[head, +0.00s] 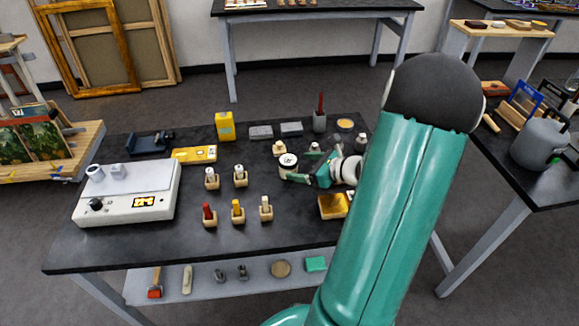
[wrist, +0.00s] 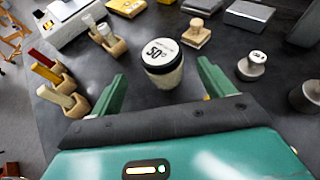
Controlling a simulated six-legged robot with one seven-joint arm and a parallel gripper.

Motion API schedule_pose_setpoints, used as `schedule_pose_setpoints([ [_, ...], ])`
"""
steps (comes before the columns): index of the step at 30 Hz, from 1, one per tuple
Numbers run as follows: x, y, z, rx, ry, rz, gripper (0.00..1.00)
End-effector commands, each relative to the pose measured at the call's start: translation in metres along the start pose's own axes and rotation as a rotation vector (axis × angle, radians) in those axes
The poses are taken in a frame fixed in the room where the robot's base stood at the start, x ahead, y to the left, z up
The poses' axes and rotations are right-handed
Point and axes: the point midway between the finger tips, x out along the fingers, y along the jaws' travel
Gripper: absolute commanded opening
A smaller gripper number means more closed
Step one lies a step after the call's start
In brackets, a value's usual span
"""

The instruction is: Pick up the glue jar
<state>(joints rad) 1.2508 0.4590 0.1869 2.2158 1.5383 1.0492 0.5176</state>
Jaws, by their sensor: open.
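A pale, speckled jar with a white lid marked "50" (wrist: 163,62) stands upright on the dark table in the wrist view. It fits the glue jar, though its label is not fully readable. In the head view it (head: 288,161) stands at the middle of the table, just left of my gripper (head: 297,173). In the wrist view my gripper (wrist: 162,84) is open, with one green finger on each side of the jar's near side. The jar lies ahead between the fingers; I cannot tell whether either touches it.
A wooden-handled stamp (wrist: 196,34) stands just behind the jar. A grey weight (wrist: 252,66) stands to its right. A white hotplate (head: 127,193) with small pots occupies the table's left end.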

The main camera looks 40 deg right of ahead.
Motion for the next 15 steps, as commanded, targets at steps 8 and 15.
schedule_pose_setpoints([
  [8, 0.036, -0.003, 0.005, 0.0, -0.002, 0.008, 0.81],
  [15, 0.055, -0.004, 0.005, -0.002, -0.001, 0.005, 0.81],
])
